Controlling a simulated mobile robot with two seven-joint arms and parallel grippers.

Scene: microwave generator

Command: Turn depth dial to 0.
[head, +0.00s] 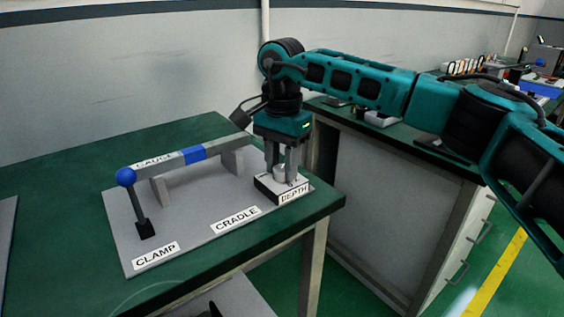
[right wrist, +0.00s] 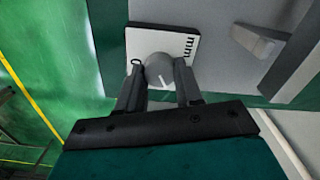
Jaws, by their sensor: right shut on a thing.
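The depth dial (head: 280,171) is a light grey round knob on a small white-topped block (head: 266,188) labelled DEPTH, at the right end of the grey fixture plate. My right gripper (head: 281,176) reaches down over it and is shut on it, one finger on each side. In the right wrist view, the dial (right wrist: 159,70) sits between the fingertips (right wrist: 161,72). Its white pointer line points toward the gripper's palm, away from the "0" mark at the left of the plate. "mm" is printed at the right. My left gripper is not in view.
On the same plate (head: 190,221) stand a clamp lever with a blue ball (head: 126,177) and a grey bar with a blue band (head: 194,154) on the cradle supports. The green table's (head: 60,219) right edge is close to the dial. A cabinet (head: 390,190) stands at the right.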

